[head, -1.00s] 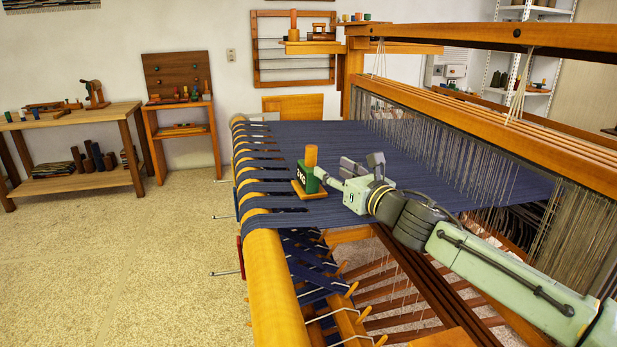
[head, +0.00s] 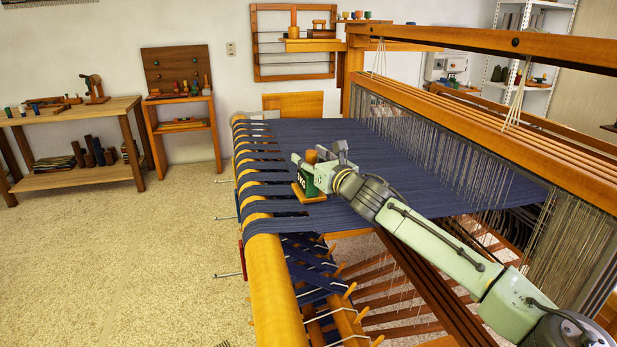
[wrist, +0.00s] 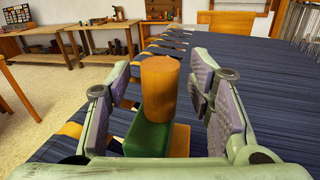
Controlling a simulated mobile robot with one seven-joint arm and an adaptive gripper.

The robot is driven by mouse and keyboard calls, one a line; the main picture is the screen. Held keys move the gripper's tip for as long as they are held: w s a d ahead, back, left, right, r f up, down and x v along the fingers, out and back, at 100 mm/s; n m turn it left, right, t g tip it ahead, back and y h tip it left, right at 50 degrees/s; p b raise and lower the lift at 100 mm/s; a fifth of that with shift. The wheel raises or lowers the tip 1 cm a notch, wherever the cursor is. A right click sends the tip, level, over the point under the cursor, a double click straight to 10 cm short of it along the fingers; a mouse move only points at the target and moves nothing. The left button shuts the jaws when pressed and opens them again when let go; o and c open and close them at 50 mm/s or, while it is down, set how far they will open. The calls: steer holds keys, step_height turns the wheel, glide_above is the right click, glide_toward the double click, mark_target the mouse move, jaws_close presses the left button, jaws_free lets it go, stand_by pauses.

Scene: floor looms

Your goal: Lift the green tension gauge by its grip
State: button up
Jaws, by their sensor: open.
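The green tension gauge (head: 306,181) stands upright on the dark blue warp (head: 290,217) of the loom, near its left edge. It has a green block body, a wooden base plate and an orange-brown cylindrical grip on top. In the wrist view the grip (wrist: 160,90) stands between my two open fingers, with a gap on both sides. The green body (wrist: 147,138) shows below it, partly hidden by my gripper's near part. My gripper (head: 318,158) is open around the grip and hides part of the gauge in the head view.
The loom's orange front beam (head: 275,290) runs along the left of the warp. The heddles (head: 440,140) and upper wooden beam (head: 490,107) stand to the right. A wooden bench (head: 75,118) and small shelf (head: 180,110) stand against the wall. Warp behind the gauge is clear.

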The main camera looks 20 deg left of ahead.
steer(key=shift+c, duration=0.3)
jaws_close()
stand_by(0.3)
stand_by(0.3)
